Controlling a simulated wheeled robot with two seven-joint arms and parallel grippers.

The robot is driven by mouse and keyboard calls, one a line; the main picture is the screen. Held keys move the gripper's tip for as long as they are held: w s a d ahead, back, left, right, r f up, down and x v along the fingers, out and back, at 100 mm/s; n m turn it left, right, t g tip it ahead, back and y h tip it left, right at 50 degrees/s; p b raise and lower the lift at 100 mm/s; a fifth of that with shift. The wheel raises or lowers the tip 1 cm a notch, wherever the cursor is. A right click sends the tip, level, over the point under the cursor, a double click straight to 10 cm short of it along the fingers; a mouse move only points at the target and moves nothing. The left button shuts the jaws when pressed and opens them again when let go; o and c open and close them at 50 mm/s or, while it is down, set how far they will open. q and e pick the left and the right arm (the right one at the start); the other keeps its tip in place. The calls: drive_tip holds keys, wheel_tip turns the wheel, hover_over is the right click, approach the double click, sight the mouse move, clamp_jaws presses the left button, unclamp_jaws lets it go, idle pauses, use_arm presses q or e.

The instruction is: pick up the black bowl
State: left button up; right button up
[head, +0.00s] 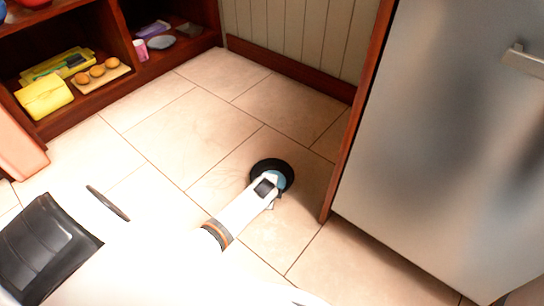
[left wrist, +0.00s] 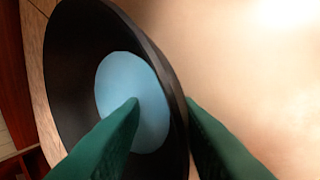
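The black bowl (head: 257,165) has a light blue inner base and shows near the middle of the head view, at the end of my left arm. In the left wrist view the bowl (left wrist: 75,60) fills the left half, its opening turned toward the camera and tilted. My left gripper (head: 272,180) is at the bowl's near side. Its green fingers (left wrist: 163,100) straddle the bowl's wall, one inside over the blue base and one outside the rim. It appears shut on the wall; the exact contact is partly hidden. My right gripper is out of view.
A dark red shelf unit (head: 130,50) at the upper left holds a yellow box (head: 44,97), a board with round buns (head: 97,72) and a grey-blue plate (head: 161,42). A metal-fronted appliance (head: 440,130) stands at the right. Tiled floor (head: 190,130) lies open between them.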

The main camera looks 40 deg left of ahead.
use_arm(q)
clamp_jaws()
drive_tip(key=shift+r, duration=0.1)
idle(0.3)
